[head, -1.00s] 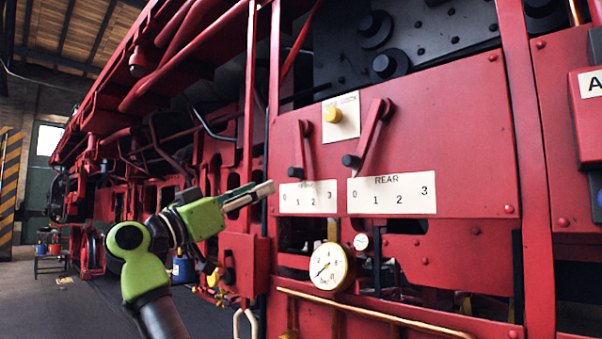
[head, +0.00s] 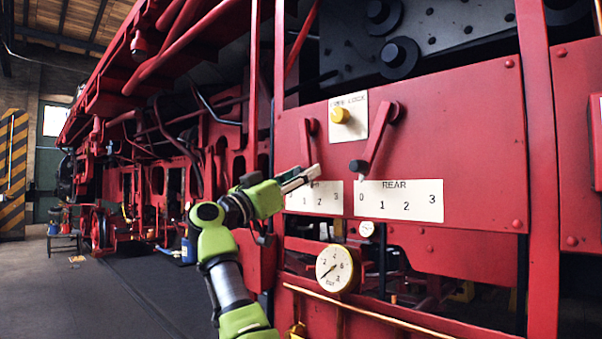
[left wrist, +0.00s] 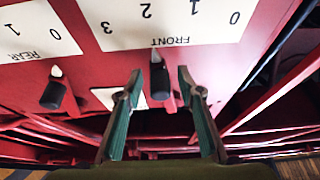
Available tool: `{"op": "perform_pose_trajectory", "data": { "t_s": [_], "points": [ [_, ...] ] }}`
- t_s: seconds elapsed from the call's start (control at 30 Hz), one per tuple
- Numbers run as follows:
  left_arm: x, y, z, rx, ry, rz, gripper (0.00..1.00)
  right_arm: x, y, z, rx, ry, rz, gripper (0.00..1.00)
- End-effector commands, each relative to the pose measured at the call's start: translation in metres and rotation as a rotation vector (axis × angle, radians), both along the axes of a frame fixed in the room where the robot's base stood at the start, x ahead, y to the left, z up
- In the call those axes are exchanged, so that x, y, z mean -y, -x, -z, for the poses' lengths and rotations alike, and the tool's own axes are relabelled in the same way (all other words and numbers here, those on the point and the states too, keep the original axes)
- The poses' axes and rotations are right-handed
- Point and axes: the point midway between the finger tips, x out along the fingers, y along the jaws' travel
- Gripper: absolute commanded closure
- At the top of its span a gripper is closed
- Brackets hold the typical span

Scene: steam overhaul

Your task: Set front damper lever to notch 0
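The white FRONT scale (head: 328,198) shows notches 0 to 3. My right gripper is out of view.
The rear lever (head: 377,138) hangs close right, its knob near 0 of the REAR scale (head: 400,211). A yellow knob (head: 340,115) on a lock plate sits between the levers. A gauge (head: 336,268) and a brass pipe (head: 372,312) are below. Open floor lies left.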

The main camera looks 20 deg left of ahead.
Motion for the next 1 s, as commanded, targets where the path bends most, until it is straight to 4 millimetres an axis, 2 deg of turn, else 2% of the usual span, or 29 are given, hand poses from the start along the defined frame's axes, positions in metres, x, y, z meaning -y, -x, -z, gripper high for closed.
{"op": "perform_pose_trajectory", "data": {
  "t_s": [0.03,0.07,0.17,0.2,0.57,0.8,1.0],
  "points": [
    [0.0,0.0,0.0,0.0,0.0,0.0,0.66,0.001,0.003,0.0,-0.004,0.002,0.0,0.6],
    [0.0,0.0,0.0,0.0,0.0,0.0,0.71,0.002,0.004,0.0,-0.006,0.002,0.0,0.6],
    [0.0,0.0,0.0,0.0,0.0,0.0,0.97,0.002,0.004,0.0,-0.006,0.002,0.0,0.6],
    [0.0,0.0,0.0,0.0,0.0,0.0,1.0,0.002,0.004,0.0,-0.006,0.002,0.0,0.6],
    [-0.004,-0.001,0.004,0.008,-0.03,-0.001,1.0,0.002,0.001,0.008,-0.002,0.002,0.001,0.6],
    [-0.016,-0.005,0.006,0.038,-0.126,-0.003,1.0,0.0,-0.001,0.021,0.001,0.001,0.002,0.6],
    [-0.022,-0.008,0.002,0.081,-0.24,-0.001,1.0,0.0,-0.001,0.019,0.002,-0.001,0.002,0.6]
  ]
}}
